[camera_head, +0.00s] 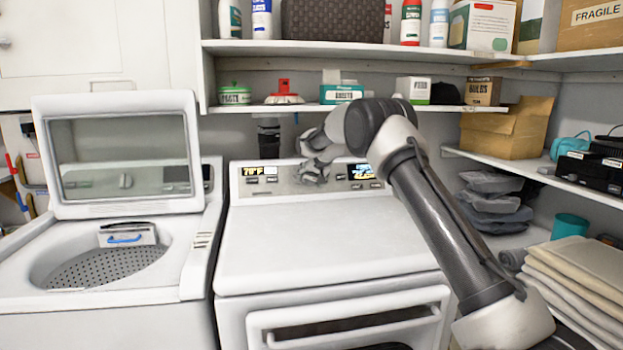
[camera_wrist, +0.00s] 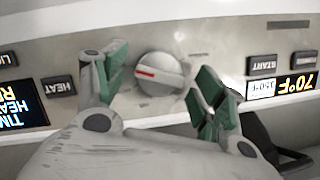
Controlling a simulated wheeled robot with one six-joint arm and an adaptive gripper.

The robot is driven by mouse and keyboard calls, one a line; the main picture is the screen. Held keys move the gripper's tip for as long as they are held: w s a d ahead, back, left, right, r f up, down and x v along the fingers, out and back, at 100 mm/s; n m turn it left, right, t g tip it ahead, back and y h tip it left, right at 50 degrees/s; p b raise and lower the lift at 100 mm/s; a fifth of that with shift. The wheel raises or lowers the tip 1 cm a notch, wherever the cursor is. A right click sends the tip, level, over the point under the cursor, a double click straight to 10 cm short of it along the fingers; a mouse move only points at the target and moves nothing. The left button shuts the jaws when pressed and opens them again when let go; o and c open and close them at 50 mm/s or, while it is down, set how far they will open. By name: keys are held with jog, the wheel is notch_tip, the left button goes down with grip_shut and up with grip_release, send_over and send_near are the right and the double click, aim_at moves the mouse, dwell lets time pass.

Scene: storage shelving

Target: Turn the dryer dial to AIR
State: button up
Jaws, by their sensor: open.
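The white dryer (camera_head: 318,238) stands in the middle of the head view, its control panel along the back. Its round grey dial (camera_wrist: 160,74) shows in the wrist view, with a red mark pointing left in that picture. I cannot read any position labels around it. My gripper (camera_wrist: 161,78) is open, with one green-padded finger on each side of the dial. A gap shows between the dial and each finger; whether the dial is touched elsewhere, I cannot tell. In the head view my gripper (camera_head: 314,168) is at the panel and hides the dial.
Panel buttons marked HEAT (camera_wrist: 58,84) and START (camera_wrist: 268,64) and lit displays flank the dial. A washer (camera_head: 120,262) with raised lid stands left. A shelf (camera_head: 300,107) with boxes hangs above the panel. Folded cloths (camera_head: 575,275) lie at right. The dryer top is clear.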

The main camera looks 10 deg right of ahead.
jog(key=shift+w, duration=0.1)
jog(key=c, duration=1)
jog(key=n+h, duration=0.1)
jog(key=n, duration=0.2)
jog(key=shift+a+f, duration=0.1)
jog(key=n+h, duration=0.2)
jog(key=n, duration=0.2)
jog(key=n+h, duration=0.1)
jog(key=n, duration=0.2)
jog(key=shift+a+n+t, duration=0.15)
jog(key=shift+n+t, duration=0.15)
jog(key=shift+n, duration=0.1)
jog(key=shift+f+n+t+h, duration=0.1)
jog(key=shift+n+t+h, duration=0.25)
jog(key=shift+n, duration=0.65)
jog(key=shift+f+n+t+h, duration=0.1)
jog(key=shift+n+t+h, duration=0.2)
jog(key=shift+n, duration=0.7)
